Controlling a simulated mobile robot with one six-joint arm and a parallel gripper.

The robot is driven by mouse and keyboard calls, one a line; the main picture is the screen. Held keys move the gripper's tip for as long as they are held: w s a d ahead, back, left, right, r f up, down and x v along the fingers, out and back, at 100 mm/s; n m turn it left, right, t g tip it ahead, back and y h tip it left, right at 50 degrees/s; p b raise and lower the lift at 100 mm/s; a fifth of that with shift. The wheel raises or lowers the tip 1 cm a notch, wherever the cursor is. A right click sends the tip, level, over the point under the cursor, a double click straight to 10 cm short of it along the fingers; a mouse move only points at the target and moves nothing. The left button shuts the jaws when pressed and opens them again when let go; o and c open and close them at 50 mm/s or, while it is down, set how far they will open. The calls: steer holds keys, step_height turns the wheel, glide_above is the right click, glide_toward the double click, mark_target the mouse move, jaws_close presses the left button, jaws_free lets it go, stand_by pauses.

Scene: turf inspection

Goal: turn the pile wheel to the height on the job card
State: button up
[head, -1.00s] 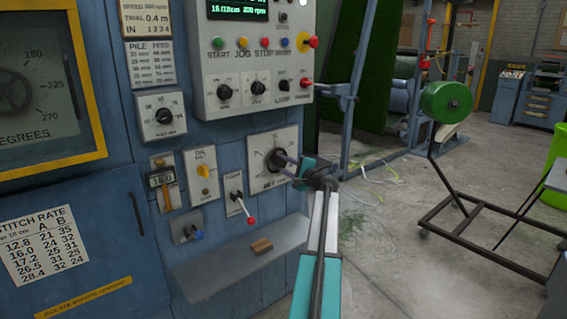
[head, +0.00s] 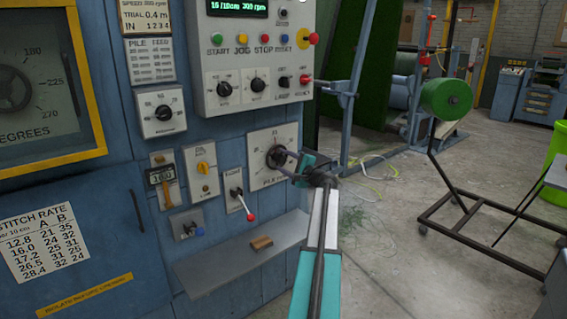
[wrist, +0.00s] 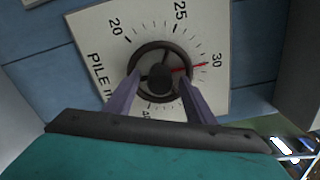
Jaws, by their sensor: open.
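The pile wheel (wrist: 160,80) is a dark ring with spokes and a hub on a white scale plate (wrist: 215,25) marked 20, 25, 30 and on. A red pointer (wrist: 187,69) points at or very near 30.
A red-tipped lever (head: 238,197) and a yellow knob (head: 203,166) are left of the wheel. A grey shelf (head: 225,262) with a small brown block (head: 262,243) juts out below. A control box (head: 250,60) is above. Open floor lies to the right, with a green-roll cart (head: 447,100).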

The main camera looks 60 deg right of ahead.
steer(key=shift+s, duration=0.1)
steer(key=v, duration=1.3)
steer(key=shift+s+a, duration=0.2)
steer(key=shift+s, duration=0.1)
